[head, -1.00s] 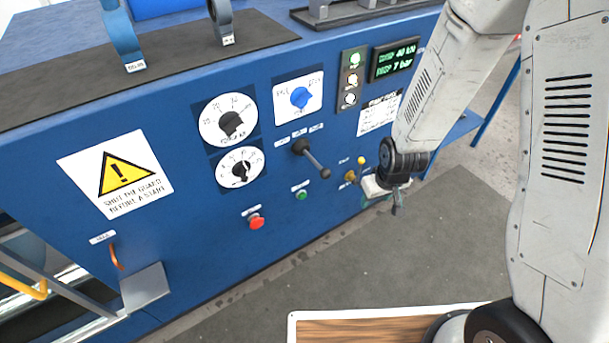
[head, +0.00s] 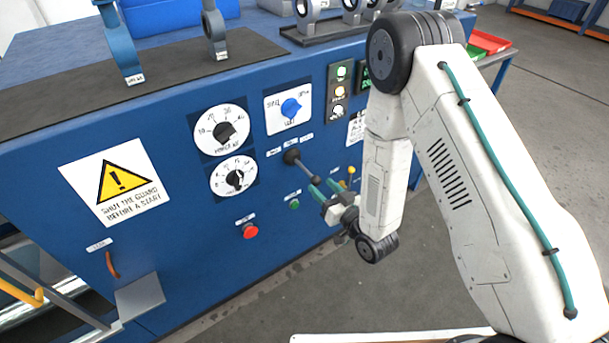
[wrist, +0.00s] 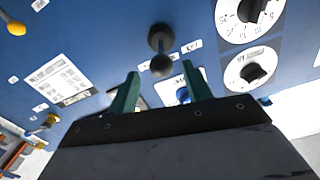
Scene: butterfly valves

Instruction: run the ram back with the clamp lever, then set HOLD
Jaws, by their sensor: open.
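The clamp lever (head: 303,168) is a black rod with a ball knob, sticking out of the blue panel towards me and tilted down to the right in the head view. In the wrist view its ball (wrist: 161,66) appears between and just beyond my green fingertips. My gripper (head: 324,188) is open in front of the lever's end; I cannot tell whether a finger touches it. A blue selector knob (head: 290,108) on a white plate is above the lever; it is partly hidden behind a finger in the wrist view (wrist: 182,95). The lever's labels are too small to read.
Two dials (head: 222,132) (head: 234,181) are left of the lever. A red button (head: 250,231), a green button (head: 294,204) and a yellow-knobbed lever (head: 350,172) are close by. Indicator lamps (head: 340,92) are at upper right. My arm covers most of the display.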

